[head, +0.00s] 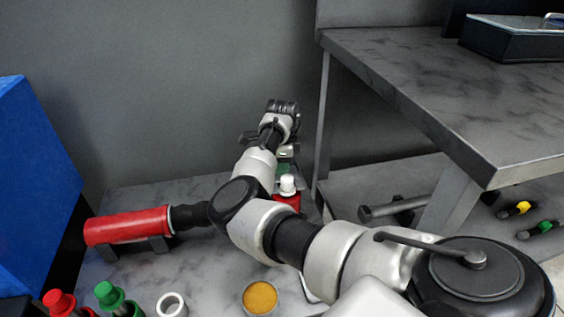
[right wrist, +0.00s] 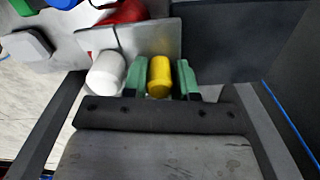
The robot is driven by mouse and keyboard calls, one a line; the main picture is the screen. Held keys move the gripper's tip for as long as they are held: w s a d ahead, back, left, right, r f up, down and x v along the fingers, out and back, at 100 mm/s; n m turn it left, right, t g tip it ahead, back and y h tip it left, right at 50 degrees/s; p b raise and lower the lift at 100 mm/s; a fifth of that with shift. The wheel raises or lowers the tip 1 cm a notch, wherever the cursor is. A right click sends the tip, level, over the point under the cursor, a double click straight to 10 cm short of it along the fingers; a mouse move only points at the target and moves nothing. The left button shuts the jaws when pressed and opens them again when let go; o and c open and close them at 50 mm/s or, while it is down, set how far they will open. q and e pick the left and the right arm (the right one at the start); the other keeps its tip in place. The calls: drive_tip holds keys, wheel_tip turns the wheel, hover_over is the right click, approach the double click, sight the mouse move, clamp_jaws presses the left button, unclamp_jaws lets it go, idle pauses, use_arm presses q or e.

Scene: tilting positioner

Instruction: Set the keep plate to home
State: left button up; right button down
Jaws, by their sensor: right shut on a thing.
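My right arm crosses the head view, and its gripper (head: 285,167) is over the far end of the low bench, partly hidden by the arm. In the right wrist view the green fingertips (right wrist: 161,80) stand on either side of a yellow cylindrical knob (right wrist: 159,77) and are shut on it. A white knob (right wrist: 106,73) is just left of the fingers, beside a grey metal plate (right wrist: 157,39). The white knob also shows in the head view (head: 288,184) above a red body (head: 287,201). I cannot tell for sure which part is the keep plate. My left gripper is out of view.
A red cylinder (head: 125,226) with a black end lies on a stand at left. Red (head: 60,302) and green (head: 114,297) capped things, a white ring (head: 171,305) and an amber-filled round container (head: 260,297) are in front. A higher table (head: 440,95) stands at right.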

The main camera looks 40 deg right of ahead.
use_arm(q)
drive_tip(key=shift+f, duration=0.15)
use_arm(e)
drive_tip(key=shift+s+a+f, duration=0.1)
drive_tip(key=shift+s+f, duration=0.1)
drive_tip(key=c, duration=0.9)
unclamp_jaws()
drive_tip(key=shift+s+r, duration=0.1)
drive_tip(key=shift+r, duration=0.05)
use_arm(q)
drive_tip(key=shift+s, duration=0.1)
use_arm(e)
drive_tip(key=shift+r, duration=0.1)
